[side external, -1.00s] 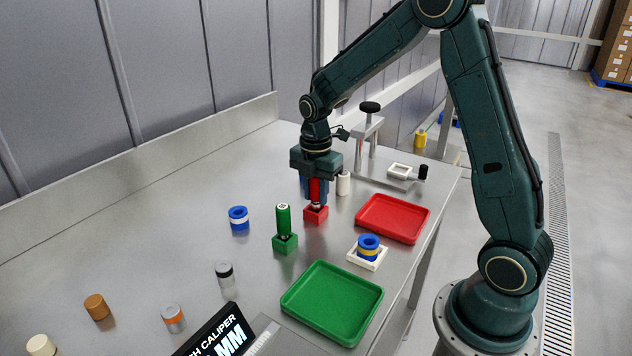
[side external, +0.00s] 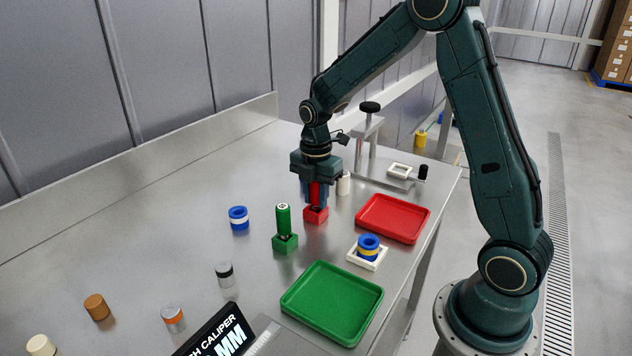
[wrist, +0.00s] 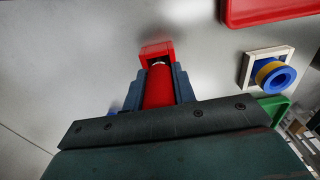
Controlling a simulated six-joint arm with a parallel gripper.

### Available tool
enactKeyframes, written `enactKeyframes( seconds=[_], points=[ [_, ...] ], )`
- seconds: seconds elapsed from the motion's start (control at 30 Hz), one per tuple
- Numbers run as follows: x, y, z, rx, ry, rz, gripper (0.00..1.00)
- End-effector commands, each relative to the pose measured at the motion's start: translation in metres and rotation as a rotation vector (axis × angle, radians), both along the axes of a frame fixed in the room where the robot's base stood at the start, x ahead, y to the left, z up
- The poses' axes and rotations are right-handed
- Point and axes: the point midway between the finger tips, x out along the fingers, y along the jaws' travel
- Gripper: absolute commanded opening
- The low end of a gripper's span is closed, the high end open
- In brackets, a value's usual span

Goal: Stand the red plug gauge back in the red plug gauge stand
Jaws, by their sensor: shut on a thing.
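The red plug gauge (side external: 315,194) is upright between the fingers of my gripper (side external: 316,198), which is shut on it. The red plug gauge stand (side external: 317,215) is a small red block directly beneath. The gauge's lower end is at the top of the stand; I cannot tell how deep it sits. In the wrist view the red gauge (wrist: 159,88) lies between the blue-grey fingers of my gripper (wrist: 160,82), with the red stand (wrist: 156,49) just past its end. The gauge's upper end is hidden by my gripper.
A green plug gauge (side external: 283,221) stands in a green stand (side external: 285,245) to the left. A red tray (side external: 372,233) is to the right and a green tray (side external: 310,290) in front. A blue and yellow ring stack (side external: 369,247) and a white cylinder (side external: 343,184) are near.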

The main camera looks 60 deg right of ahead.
Motion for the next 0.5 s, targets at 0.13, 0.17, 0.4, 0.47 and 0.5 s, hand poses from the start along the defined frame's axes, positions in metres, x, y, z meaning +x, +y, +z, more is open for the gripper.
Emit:
enactKeyframes(
  seconds=[0.13,0.17,0.4,0.47,0.5],
  points=[
    [0.0001,0.0,0.0001,0.0,-0.001,0.0,0.0],
    [0.0001,0.0,0.0001,0.0,-0.001,0.0,0.32],
    [0.0002,0.0,0.0002,0.0,-0.001,0.0,0.52],
    [0.0002,0.0,0.0002,0.0,-0.001,0.0,0.52],
    [0.0001,0.0,0.0001,0.0,0.0,0.0,0.52]
  ],
)
